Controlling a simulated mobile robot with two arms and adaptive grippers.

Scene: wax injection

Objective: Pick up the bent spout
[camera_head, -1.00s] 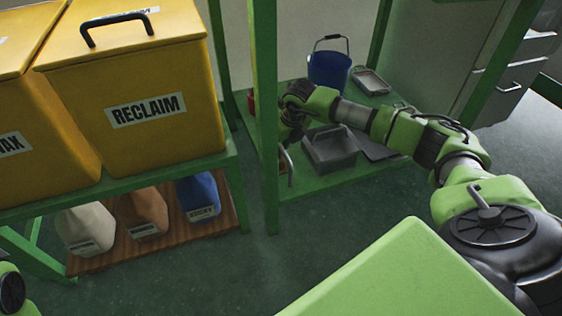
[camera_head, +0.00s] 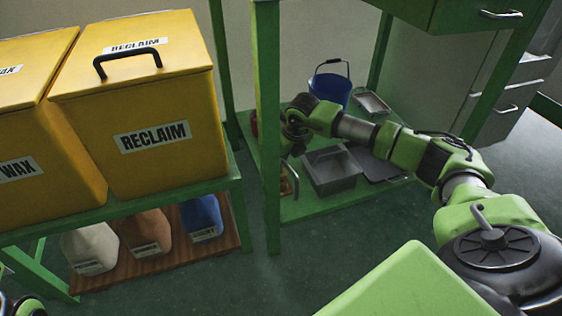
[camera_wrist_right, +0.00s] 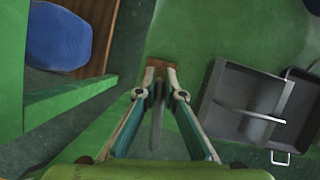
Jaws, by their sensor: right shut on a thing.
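My right gripper (camera_wrist_right: 160,85) is shut, with its fingertips close together around a slim grey piece that I take for the bent spout (camera_wrist_right: 157,120). The piece runs back between the fingers, and a small brown part (camera_wrist_right: 163,70) shows at the tips. Its full shape is hidden. In the head view the right gripper (camera_head: 291,165) is low over the left end of the green lower shelf (camera_head: 310,208), just right of the green post.
On the shelf stand a grey tray (camera_head: 334,184), a dark flat pan (camera_head: 378,170), a blue bucket (camera_head: 329,90) and a smaller tray (camera_head: 371,103). The green post (camera_head: 268,120) is close left of the gripper. Yellow bins (camera_head: 140,120) stand on a rack at left.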

